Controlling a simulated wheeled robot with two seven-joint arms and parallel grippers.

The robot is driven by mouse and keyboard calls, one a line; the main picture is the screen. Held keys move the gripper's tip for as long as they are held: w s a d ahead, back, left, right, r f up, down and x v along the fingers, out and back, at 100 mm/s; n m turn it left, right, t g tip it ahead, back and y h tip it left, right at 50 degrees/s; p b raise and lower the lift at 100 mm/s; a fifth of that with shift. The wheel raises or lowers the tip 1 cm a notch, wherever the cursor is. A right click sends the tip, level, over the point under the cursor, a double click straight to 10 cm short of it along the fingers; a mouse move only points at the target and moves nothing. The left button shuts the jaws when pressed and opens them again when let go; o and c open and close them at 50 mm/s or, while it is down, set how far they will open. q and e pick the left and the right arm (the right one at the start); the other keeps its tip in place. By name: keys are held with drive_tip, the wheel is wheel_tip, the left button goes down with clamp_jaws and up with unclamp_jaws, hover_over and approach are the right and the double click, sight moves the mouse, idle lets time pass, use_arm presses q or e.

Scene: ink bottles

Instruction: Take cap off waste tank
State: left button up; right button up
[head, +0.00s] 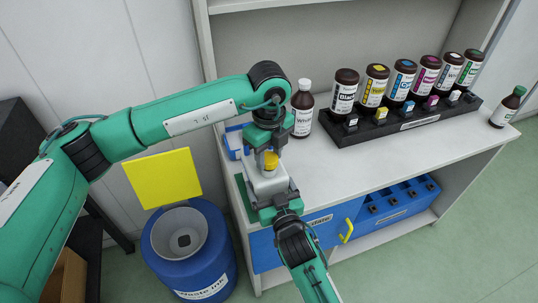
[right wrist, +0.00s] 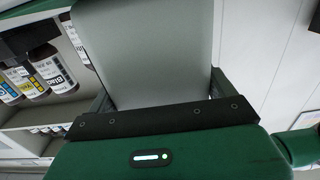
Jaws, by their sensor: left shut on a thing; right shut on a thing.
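A pale grey tank (head: 263,182) stands near the left end of the counter. A yellow cap (head: 270,161) is at its top; I cannot tell whether it is seated or slightly raised. My left gripper (head: 268,148) points down over the tank and is shut on the yellow cap, its fingers partly hiding it. My right gripper (head: 268,200) is at the tank's near side, shut on the tank. In the right wrist view the tank (right wrist: 158,55) shows as a flat grey surface between the fingers.
A white-capped bottle (head: 302,110) stands close right of my left gripper. A black rack (head: 400,122) of ink bottles lies further right. A green-capped bottle (head: 508,107) is at the right end. A blue waste ink barrel (head: 205,275) with a yellow lid (head: 162,178) stands on the floor.

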sight(269, 158)
use_arm(q)
drive_tip(key=shift+r, duration=2)
use_arm(e)
drive_tip(key=o, duration=1.7)
drive_tip(key=shift+s, duration=0.1)
